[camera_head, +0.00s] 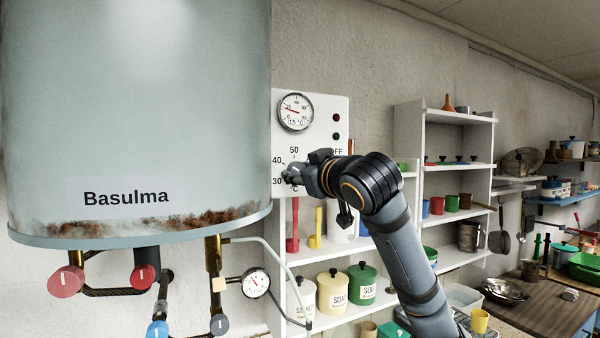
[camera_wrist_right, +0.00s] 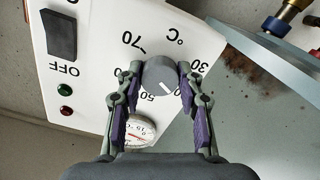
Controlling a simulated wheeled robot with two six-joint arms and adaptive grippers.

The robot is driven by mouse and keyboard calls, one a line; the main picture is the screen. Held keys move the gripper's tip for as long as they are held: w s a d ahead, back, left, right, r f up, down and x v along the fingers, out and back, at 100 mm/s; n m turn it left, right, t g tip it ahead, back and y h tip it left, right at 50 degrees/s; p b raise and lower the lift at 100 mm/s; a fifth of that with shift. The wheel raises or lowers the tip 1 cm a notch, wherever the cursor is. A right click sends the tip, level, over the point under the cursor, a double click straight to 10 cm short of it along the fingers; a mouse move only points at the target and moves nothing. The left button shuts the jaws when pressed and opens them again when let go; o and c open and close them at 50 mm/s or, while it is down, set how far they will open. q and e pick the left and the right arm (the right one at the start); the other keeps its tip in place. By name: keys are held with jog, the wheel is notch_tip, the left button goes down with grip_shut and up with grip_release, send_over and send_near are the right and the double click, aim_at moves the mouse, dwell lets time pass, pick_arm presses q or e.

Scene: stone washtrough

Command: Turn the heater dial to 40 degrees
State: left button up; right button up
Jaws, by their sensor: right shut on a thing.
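The heater dial (camera_wrist_right: 160,75) is a round grey knob on a white control panel (camera_wrist_right: 95,45). My right gripper (camera_wrist_right: 160,84) is shut on it, with one finger on each side. In the right wrist view the scale is upside down; 30, 50 and 70 show, and the fingers cover other parts. The white mark on the knob points down and right, between the 50 and the 30; the 40 is hidden there. In the head view my right gripper (camera_head: 292,174) covers the dial, with 30, 40 and 50 visible beside it. My left gripper is not in view.
The big "Basulma" boiler (camera_head: 140,110) hangs close on the left, with pipes and valve knobs below. A thermometer gauge (camera_head: 295,112) sits above the dial. A switch (camera_wrist_right: 59,35) marked OFF is on the panel. Shelves (camera_head: 458,167) with pots stand to the right.

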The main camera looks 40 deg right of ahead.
jog(key=shift+r, duration=0.1)
jog(key=o, duration=1.2)
jog(key=shift+s+d, duration=0.1)
